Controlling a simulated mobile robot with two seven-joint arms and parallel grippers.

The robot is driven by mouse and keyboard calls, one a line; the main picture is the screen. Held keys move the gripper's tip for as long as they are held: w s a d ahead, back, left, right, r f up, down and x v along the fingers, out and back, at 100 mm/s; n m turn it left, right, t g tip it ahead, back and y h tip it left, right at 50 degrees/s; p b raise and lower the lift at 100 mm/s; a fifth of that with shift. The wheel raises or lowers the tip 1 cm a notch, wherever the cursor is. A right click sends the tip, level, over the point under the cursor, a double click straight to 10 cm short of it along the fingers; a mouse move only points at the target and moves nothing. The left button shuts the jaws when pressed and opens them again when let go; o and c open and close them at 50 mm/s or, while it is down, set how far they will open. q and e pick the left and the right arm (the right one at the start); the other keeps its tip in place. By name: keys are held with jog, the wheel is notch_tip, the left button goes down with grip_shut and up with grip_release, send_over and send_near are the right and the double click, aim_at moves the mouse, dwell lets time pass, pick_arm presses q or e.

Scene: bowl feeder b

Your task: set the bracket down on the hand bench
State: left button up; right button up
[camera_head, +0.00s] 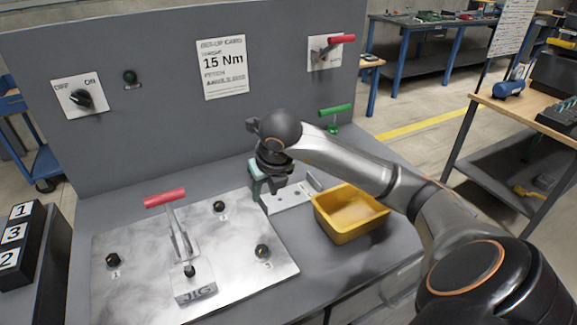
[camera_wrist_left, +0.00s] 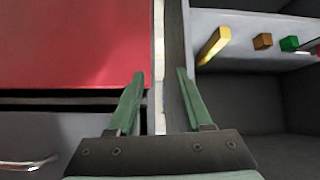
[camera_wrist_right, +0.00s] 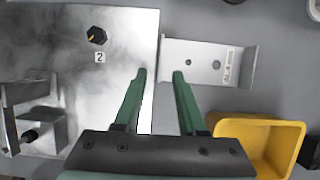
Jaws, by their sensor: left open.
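The bracket (camera_head: 288,197) is a pale metal plate with holes and an upturned end. It lies on the grey bench top (camera_head: 335,275) between the jig plate and the yellow bin. In the right wrist view the bracket (camera_wrist_right: 208,62) shows a small label at its right end. My right gripper (camera_wrist_right: 160,75) is open at the bracket's left end, fingers apart with nothing gripped between them. In the head view the right gripper (camera_head: 268,192) partly hides that end. My left gripper (camera_wrist_left: 160,75) is open and empty, away from the bench; it is outside the head view.
The steel jig plate (camera_head: 130,255) with a red-handled clamp (camera_head: 165,197) and black knobs lies left of the bracket. The yellow bin (camera_head: 350,212) stands close on its right. A grey back panel (camera_head: 150,130) rises behind. Near my left gripper is a red surface (camera_wrist_left: 70,45).

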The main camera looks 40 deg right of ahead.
aim_at(262, 198)
jog(key=x, duration=0.2)
jog(key=w+x, duration=0.1)
jog(key=x, duration=0.1)
jog(key=shift+d, duration=0.2)
jog(key=shift+r, duration=0.1)
grip_shut()
dwell(1.1)
